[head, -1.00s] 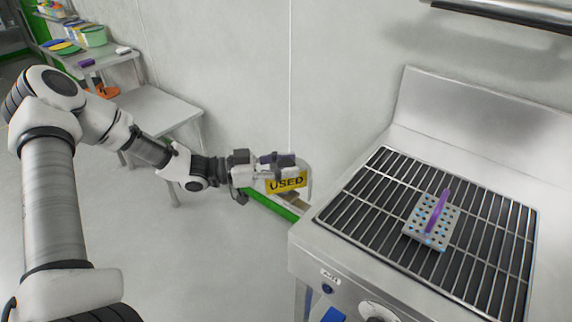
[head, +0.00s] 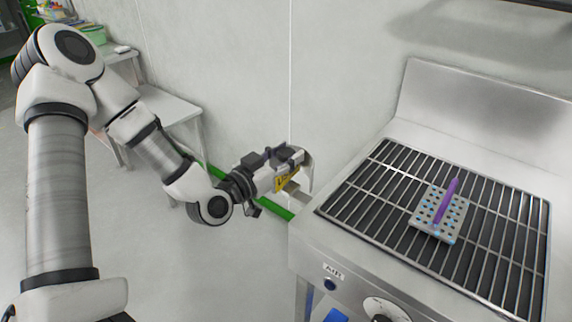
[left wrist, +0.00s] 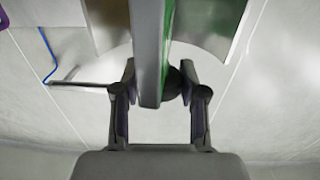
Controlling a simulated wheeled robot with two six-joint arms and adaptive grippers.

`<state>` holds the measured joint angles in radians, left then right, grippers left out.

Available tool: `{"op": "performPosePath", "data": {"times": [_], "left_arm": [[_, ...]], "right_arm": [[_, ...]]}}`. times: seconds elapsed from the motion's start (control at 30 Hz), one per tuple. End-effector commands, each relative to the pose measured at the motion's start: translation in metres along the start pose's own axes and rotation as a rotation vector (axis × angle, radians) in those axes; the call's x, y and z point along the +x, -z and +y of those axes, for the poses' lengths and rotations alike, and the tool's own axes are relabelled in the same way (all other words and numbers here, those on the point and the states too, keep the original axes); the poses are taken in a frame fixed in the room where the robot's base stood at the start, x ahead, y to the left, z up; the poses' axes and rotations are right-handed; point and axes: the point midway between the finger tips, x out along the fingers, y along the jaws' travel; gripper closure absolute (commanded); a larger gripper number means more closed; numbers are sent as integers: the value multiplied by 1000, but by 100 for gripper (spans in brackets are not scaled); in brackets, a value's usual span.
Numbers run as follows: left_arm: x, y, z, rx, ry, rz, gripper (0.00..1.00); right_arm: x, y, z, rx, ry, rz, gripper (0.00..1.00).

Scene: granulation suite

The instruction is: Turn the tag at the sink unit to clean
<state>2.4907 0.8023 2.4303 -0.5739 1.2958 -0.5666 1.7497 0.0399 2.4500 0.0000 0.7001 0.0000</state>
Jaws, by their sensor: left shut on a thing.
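The tag (head: 287,182) hangs at the left side of the steel sink unit (head: 330,230). Its yellow face now shows only as a narrow slanted strip, with the lettering too foreshortened to read. My left gripper (head: 290,158) is shut on the tag from above and covers its upper part. In the left wrist view the tag (left wrist: 149,50) stands nearly edge-on between the fingers, with a grey edge and a green face on its right side. My right gripper is in neither view.
A bar grate (head: 370,190) covers the unit's top and carries a perforated plate (head: 430,222) with a purple handle. A knob (head: 385,308) and an AIR label are on the front. A steel table (head: 165,110) stands at the back left. The wall is close behind the tag.

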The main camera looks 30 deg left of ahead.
Motion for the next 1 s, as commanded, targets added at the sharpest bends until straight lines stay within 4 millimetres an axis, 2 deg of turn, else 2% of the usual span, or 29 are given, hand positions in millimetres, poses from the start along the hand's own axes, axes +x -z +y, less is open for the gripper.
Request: {"op": "performPosePath", "data": {"times": [0.03,0.23,0.6,1.0], "left_arm": [[1,-6,3,8,32,1,93],[1,-2,2,8,193,3,93],[1,2,0,1,362,6,93],[1,3,-1,-4,388,7,93]], "right_arm": [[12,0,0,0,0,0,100],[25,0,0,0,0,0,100],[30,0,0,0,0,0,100],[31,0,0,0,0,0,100]]}}
